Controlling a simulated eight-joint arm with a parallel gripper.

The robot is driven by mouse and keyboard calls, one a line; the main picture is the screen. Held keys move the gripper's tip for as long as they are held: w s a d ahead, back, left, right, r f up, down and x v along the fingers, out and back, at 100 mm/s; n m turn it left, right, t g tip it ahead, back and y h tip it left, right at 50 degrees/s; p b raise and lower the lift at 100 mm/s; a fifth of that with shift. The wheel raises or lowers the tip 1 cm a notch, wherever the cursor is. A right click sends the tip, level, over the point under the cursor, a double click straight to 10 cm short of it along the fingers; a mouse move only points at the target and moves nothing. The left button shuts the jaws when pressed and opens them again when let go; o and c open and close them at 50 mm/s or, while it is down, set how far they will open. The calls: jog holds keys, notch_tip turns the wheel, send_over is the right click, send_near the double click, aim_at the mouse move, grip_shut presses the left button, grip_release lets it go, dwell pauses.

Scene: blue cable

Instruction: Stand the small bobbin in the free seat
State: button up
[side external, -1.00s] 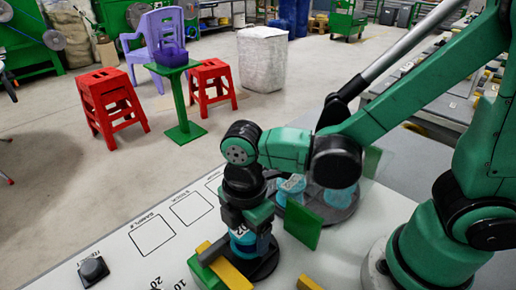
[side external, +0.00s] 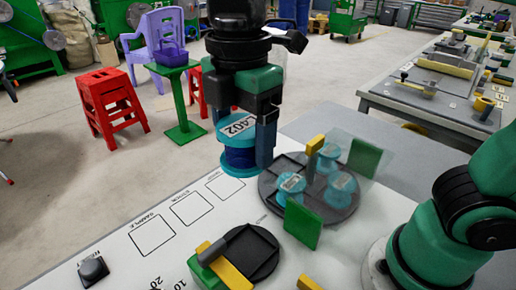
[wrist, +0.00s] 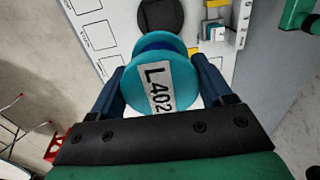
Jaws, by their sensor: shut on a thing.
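My gripper (side external: 244,140) is shut on a bobbin (side external: 239,159) with cyan flanges, dark blue winding and an L402 label on top. The bobbin is upright and raised in the air. In the wrist view the bobbin (wrist: 158,85) sits between the two fingers. A round dark tray (side external: 335,214) lies to the right and lower. It holds cyan bobbins: one at the front left (side external: 290,187), one at the right (side external: 341,187) and one at the back (side external: 328,155). The tray's left part looks bare, partly behind my gripper.
A yellow post (side external: 313,150), a clear panel and green plates (side external: 303,224) stand around the tray. An empty round black base (side external: 250,258) with a yellow and green clamp (side external: 222,265) is at the front. A black knob (side external: 93,269) is at the front left.

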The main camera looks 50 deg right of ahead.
jog(key=w+d+m, duration=0.4)
jog(key=d+m, duration=0.1)
jog(key=d, duration=0.5)
jog(key=w+d+m, duration=0.4)
jog(key=w+d, duration=0.1)
jog(key=d, duration=0.5)
jog(key=f, duration=1.9)
jog(key=shift+s+d, duration=0.15)
jog(key=shift+d, duration=0.05)
jog(key=shift+f, duration=0.1)
jog(key=o, duration=1.4)
jog(key=shift+f, duration=0.1)
jog(key=shift+c, duration=0.2)
notch_tip(320, 180, up, 12)
